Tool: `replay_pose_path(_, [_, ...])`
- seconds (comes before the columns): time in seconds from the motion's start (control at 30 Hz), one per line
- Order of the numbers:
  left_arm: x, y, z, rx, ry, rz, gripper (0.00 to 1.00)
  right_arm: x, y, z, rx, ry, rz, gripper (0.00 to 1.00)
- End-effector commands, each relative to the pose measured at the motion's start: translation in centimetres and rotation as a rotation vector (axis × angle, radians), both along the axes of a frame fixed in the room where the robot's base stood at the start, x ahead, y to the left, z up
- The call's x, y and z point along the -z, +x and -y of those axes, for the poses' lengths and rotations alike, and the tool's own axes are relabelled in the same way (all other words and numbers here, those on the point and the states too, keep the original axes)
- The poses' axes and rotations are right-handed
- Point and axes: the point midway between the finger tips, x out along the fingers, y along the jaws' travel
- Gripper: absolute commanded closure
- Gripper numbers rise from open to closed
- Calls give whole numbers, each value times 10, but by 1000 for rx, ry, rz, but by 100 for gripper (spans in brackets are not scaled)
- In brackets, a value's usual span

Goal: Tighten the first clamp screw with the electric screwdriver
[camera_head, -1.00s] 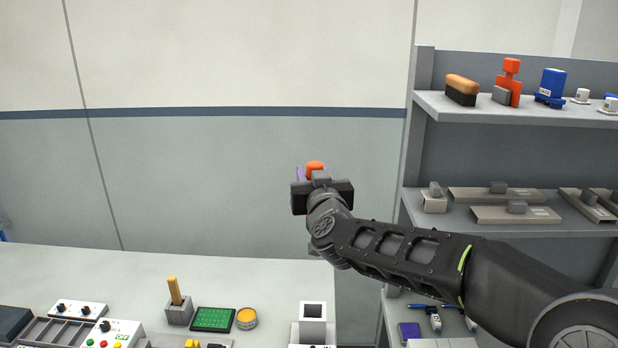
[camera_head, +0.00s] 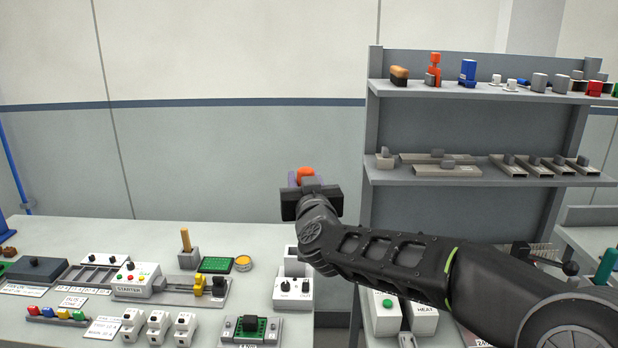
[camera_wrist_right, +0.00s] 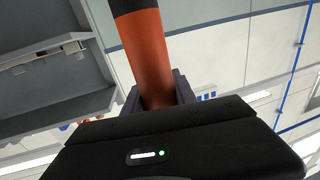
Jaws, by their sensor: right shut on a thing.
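My right gripper (camera_head: 311,190) is raised in front of the wall, above the right end of the bench. It is shut on an orange and black cylindrical tool, which looks like the electric screwdriver (camera_head: 305,173). In the right wrist view the screwdriver (camera_wrist_right: 143,48) runs up between the fingers of the gripper (camera_wrist_right: 157,92), with its far end out of frame. A rail (camera_head: 165,290) on the bench carries yellow and black blocks (camera_head: 206,285). No clamp screw can be made out at this size. My left gripper is not in view.
The bench (camera_head: 100,232) holds a starter box (camera_head: 135,283), a green board (camera_head: 216,264), a yellow round tin (camera_head: 243,263), white switch units and a small green module (camera_head: 250,328). A grey shelf unit (camera_head: 374,130) with parts stands at the right. The bench's back strip is clear.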

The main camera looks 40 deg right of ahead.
Motion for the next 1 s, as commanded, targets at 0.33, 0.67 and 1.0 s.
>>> replay_pose_path(0.33, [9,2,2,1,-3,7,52,63,26,-46,-55,-2,-5,100])
replay_pose_path(0.67, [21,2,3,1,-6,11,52,166,46,-115,-188,-1,-11,100])
replay_pose_path(1.0, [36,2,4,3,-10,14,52,307,34,-209,-427,2,-7,100])
